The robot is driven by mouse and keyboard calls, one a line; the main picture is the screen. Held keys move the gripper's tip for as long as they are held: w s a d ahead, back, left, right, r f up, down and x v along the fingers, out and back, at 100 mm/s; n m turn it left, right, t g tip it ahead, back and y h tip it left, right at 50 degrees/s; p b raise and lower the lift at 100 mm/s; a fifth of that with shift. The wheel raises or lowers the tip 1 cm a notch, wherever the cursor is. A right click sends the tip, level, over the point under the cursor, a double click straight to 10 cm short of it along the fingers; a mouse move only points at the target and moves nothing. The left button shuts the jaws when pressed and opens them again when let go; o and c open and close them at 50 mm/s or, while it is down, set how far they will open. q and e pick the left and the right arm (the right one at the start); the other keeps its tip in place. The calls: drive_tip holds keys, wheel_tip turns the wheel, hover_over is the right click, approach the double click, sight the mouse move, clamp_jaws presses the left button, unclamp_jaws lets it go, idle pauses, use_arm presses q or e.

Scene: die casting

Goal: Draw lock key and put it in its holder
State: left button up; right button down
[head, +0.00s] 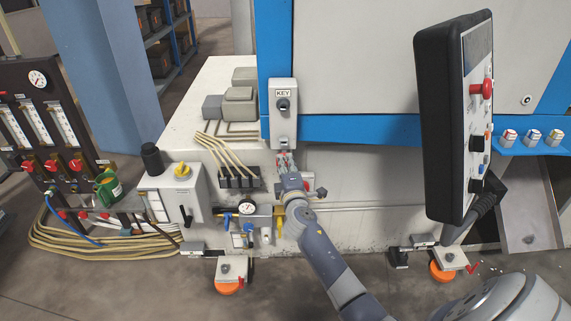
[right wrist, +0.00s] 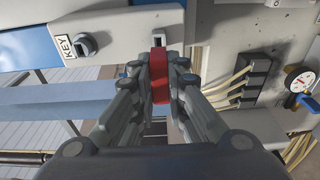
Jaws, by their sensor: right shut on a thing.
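My right gripper (head: 285,160) is shut on a red key (right wrist: 159,82), just below the grey box labelled KEY (head: 283,125). The right gripper (right wrist: 160,75) and the red key are centred in the right wrist view. The box has a dark rotary lock knob (right wrist: 86,44) beside its KEY label and a small slot (right wrist: 158,42) at its other end. The key's far end points at this slot; I cannot tell whether it is inside or just in front. My left gripper is not in view. I cannot clearly identify a separate key holder.
A black control pendant (head: 440,120) hangs at right. Cables (head: 225,150), a pressure gauge (head: 248,207) and a grey switch box (head: 175,195) lie left of the gripper. Open floor (head: 150,290) is in front.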

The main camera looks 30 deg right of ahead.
sight(285, 152)
drive_tip(key=shift+b+x, duration=0.35)
drive_tip(key=shift+x, duration=1.15)
drive_tip(key=shift+d, duration=0.15)
drive_tip(key=shift+s, duration=0.1)
idle(0.4)
drive_tip(key=shift+d+b+x, duration=0.2)
drive_tip(key=shift+b+x, duration=0.85)
drive_tip(key=shift+x, duration=0.65)
drive_tip(key=c, duration=1.5)
unclamp_jaws()
drive_tip(key=shift+s, duration=0.15)
drive_tip(key=shift+c, duration=0.2)
drive_tip(key=v, duration=1.2)
